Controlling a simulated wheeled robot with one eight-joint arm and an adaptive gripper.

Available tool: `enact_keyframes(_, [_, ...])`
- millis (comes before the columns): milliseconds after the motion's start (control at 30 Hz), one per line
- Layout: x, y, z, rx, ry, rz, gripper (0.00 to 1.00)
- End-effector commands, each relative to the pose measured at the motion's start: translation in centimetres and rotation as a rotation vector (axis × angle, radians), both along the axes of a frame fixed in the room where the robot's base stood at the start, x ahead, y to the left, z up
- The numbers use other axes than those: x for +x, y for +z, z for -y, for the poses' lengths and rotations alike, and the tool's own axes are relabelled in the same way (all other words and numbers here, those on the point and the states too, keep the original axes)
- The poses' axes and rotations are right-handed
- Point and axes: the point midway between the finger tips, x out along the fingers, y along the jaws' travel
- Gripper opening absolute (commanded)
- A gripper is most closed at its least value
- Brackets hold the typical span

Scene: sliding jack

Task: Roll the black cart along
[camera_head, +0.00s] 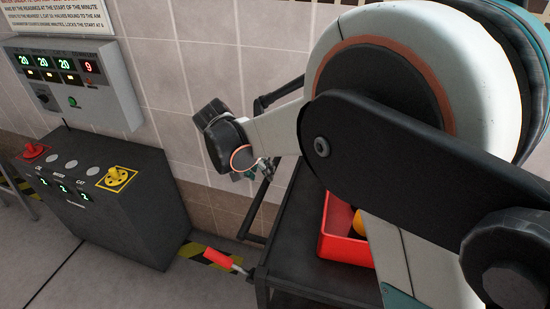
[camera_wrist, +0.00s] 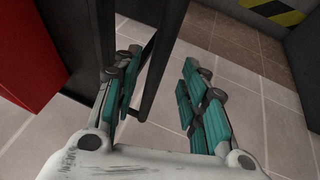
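The black cart (camera_head: 300,205) stands in the middle of the head view, partly hidden behind my arm. Its dark tubular handle (camera_head: 256,207) rises on its left side, near the tiled wall. My gripper (camera_head: 262,172) is small in the head view, close to this handle. In the wrist view, my gripper (camera_wrist: 163,97) is open, with a wide gap between its teal finger pads. A dark bar (camera_wrist: 166,55), likely the cart's handle, shows in the gap, nearer the left finger. I cannot tell whether it touches that finger.
A red bin (camera_head: 343,238) with a yellow-orange item sits on the cart. A red-gripped lever (camera_head: 218,260) lies low beside the cart. A dark console (camera_head: 110,205) with red and yellow knobs stands left; a grey display box (camera_head: 80,85) hangs above. Tiled floor (camera_wrist: 250,105) shows right of the gripper.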

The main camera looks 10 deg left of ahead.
Motion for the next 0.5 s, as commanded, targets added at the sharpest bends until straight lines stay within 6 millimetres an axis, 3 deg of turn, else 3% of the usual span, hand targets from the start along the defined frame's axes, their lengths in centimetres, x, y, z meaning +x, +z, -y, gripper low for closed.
enact_keyframes(200, [1.1,-2.8,0.9,-0.001,-0.001,-0.001,0.39])
enact_keyframes(500, [1.5,-3.8,1.2,0.0,0.0,0.0,0.39])
